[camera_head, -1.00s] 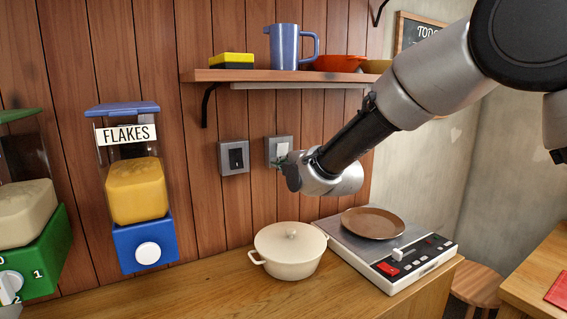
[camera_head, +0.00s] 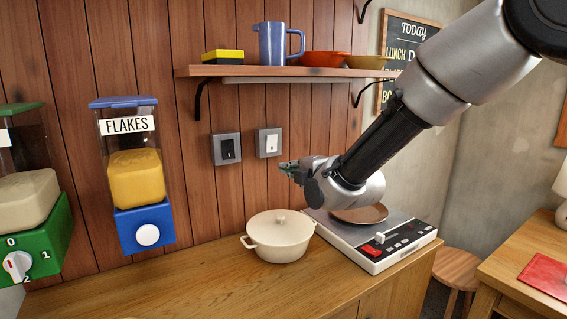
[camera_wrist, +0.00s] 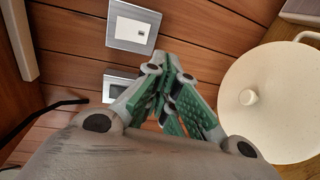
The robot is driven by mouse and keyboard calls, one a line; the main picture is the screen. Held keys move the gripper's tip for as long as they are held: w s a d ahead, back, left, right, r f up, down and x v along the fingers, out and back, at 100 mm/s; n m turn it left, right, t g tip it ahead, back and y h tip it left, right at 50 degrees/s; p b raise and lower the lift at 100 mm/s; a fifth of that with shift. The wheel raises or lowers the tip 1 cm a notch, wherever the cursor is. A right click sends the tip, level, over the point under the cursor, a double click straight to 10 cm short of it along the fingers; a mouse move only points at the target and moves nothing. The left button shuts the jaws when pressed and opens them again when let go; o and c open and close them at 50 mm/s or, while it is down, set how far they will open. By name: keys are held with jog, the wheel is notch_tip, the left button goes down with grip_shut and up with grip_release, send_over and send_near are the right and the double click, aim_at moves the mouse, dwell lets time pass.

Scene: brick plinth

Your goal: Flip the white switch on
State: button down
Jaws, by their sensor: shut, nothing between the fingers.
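The white switch (camera_head: 268,142) sits in a grey plate on the wooden wall, to the right of the black switch (camera_head: 227,148). In the wrist view, the white switch (camera_wrist: 132,27) shows near the top, its face clear of the fingers. My gripper (camera_head: 286,168) is shut and empty, with green pads on its fingers. In the head view it appears just below and to the right of the white switch. The wrist view shows the fingertips (camera_wrist: 172,62) together, partly covering the black switch's plate (camera_wrist: 117,88).
A cream pot (camera_head: 278,238) and a hot plate (camera_head: 385,245) with a brown pan (camera_head: 362,214) are on the counter below. The FLAKES dispenser (camera_head: 137,180) hangs at left.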

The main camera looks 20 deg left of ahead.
jog(key=shift+s+d+f, duration=0.2)
jog(key=shift+s+d, duration=0.85)
jog(key=shift+d, duration=0.15)
